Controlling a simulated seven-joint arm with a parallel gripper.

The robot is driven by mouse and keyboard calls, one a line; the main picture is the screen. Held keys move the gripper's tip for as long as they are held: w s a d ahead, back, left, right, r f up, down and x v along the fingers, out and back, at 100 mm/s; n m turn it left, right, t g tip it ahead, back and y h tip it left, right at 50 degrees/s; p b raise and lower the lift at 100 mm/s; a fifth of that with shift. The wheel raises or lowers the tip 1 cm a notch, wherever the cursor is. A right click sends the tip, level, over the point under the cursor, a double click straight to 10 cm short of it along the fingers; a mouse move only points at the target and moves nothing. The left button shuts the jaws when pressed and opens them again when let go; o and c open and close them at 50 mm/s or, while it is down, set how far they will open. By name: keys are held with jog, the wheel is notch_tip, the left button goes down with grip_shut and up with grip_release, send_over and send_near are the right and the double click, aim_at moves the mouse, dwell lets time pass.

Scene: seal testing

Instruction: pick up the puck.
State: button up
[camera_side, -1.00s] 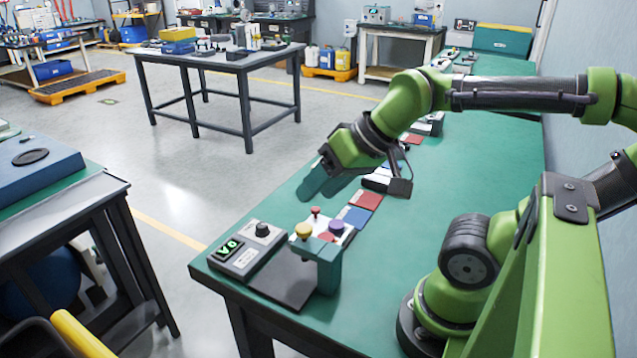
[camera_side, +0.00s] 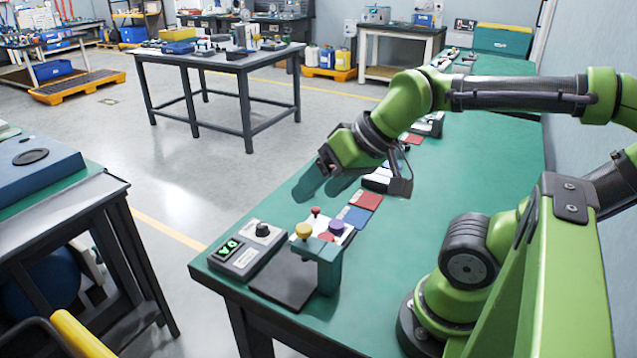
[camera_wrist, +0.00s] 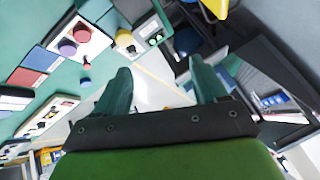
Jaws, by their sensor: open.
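No piece is clearly marked as the puck. Several small knobbed pieces stand at the near end of the green bench: a yellow knob (camera_side: 303,230), a purple knob (camera_side: 336,228) and red ones (camera_side: 315,211) by a white tray (camera_side: 349,236). The wrist view shows a purple knob (camera_wrist: 67,47) and a red knob (camera_wrist: 82,33) on the tray, and a yellow knob (camera_wrist: 124,37) beside it. My gripper (camera_side: 320,192) is open and empty above the bench, behind these pieces and apart from them. Its teal fingers (camera_wrist: 160,66) are spread in the wrist view.
A teal bracket (camera_side: 328,268) stands by a dark plate (camera_side: 284,284) at the bench's near end. A grey control box (camera_side: 242,254) with a green display sits left of it. Blue (camera_side: 354,217) and red (camera_side: 367,201) squares lie behind the tray. The bench's right side is largely clear.

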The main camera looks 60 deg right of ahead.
jog(key=shift+f, duration=0.1)
jog(key=m+g+h, duration=0.2)
jog(key=m+g, duration=0.2)
jog(key=g, duration=0.3)
send_over(326, 238)
notch_tip(326, 238, down, 5)
notch_tip(326, 238, down, 17)
jog(key=shift+r, duration=0.15)
jog(key=shift+c, duration=0.4)
jog(key=c, duration=1)
jog(key=shift+c, duration=0.3)
jog(key=shift+r, duration=0.1)
